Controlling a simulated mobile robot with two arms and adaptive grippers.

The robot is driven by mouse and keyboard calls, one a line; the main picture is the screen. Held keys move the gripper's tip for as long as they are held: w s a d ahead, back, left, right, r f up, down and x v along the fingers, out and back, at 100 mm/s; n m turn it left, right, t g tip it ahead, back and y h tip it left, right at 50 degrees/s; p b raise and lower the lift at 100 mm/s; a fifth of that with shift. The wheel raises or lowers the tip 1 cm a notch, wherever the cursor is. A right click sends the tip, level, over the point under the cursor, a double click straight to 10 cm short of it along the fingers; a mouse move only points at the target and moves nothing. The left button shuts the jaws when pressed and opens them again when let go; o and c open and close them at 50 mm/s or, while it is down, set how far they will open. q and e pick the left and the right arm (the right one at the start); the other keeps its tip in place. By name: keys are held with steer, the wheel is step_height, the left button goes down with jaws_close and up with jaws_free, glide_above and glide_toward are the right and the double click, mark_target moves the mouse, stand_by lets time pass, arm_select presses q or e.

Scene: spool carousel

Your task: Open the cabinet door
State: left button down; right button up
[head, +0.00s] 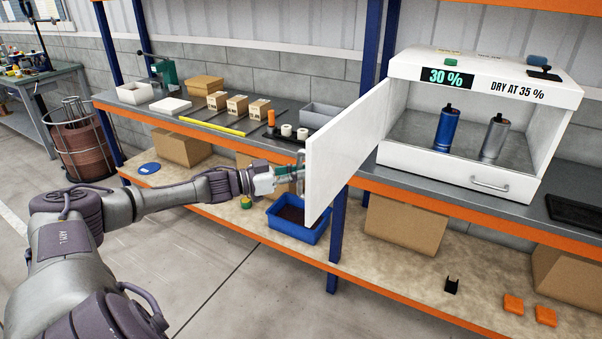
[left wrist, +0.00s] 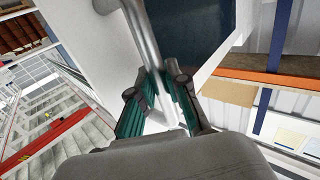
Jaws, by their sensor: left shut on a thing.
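The white cabinet (head: 400,158) stands on the shelf at the right in the head view. Its door (head: 345,150) is swung wide open to the left, and the inside shows. My left gripper (head: 294,172) is at the door's outer free edge. In the left wrist view its green-padded fingers (left wrist: 158,86) are shut on the metal door handle (left wrist: 146,38). The white door panel (left wrist: 105,60) is right behind the handle. My right gripper is in neither view.
A blue bottle (head: 447,130) and a silver bottle (head: 494,138) stand inside the cabinet. A drawer handle (head: 490,185) is below them. A blue bin (head: 298,222) sits on the lower shelf under the door. A blue post (head: 338,235) stands close by.

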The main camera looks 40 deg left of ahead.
arm_select(q)
steer(key=shift+f, duration=0.1)
steer(key=c, duration=1.1)
jaws_free()
steer(key=shift+c, duration=0.2)
steer(key=shift+s, duration=0.1)
steer(key=v, duration=1.2)
